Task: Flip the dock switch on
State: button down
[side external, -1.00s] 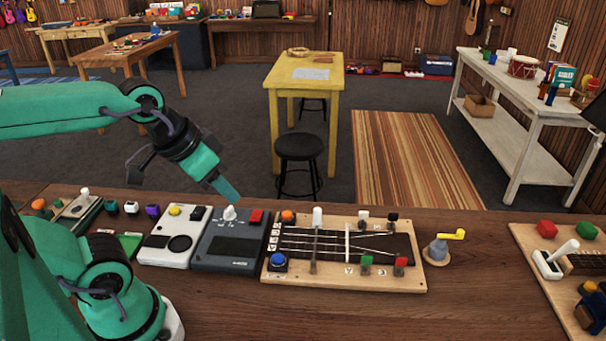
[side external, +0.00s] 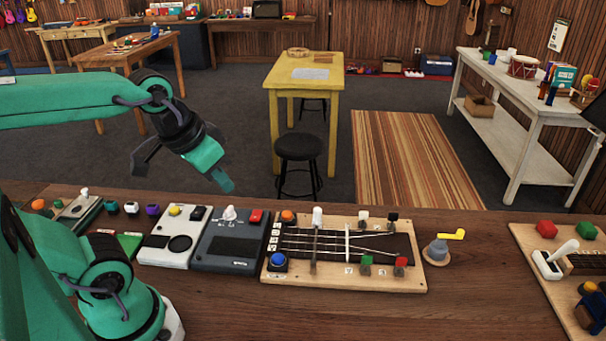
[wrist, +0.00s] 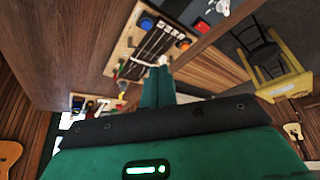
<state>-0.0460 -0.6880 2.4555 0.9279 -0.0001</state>
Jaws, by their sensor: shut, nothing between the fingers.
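A dark grey box (side external: 230,243) stands on the wooden counter in the side view. It has a white switch knob (side external: 230,212) and a red button (side external: 256,216) at its back edge. It looks like the dock, but its label is too small to read. My gripper (side external: 224,184) is shut and empty, in the air above and behind the white knob, apart from it. The knob looks upright; which way it is set cannot be told. In the wrist view my shut green fingers (wrist: 157,88) point toward a stringed wooden board.
The stringed board (side external: 342,283) with several coloured knobs is right of the grey box. A white box (side external: 168,250) stands close on its left. A grey cone with a yellow lever (side external: 438,250) is farther right. Bare counter (side external: 380,315) lies in front.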

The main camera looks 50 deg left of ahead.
jog(key=w+a+n+g, duration=0.2)
jog(key=w+a, duration=0.2)
jog(key=a, duration=0.2)
jog(key=n+g+h, duration=0.2)
jog(key=n+g, duration=0.3)
jog(key=n, duration=0.1)
send_over(196, 213)
jog(key=w+a, duration=0.3)
jog(key=w+a+x, duration=0.1)
jog(key=x, duration=0.6)
jog(key=shift+a+f, duration=0.2)
jog(key=shift+a, duration=0.05)
jog(key=shift+w+f, duration=0.1)
jog(key=shift+w, duration=0.05)
jog(key=x, duration=1.3)
jog(key=shift+s+d+f, duration=0.25)
jog(key=shift+s+d, duration=0.1)
jog(key=shift+d, duration=0.05)
jog(key=shift+f, duration=0.1)
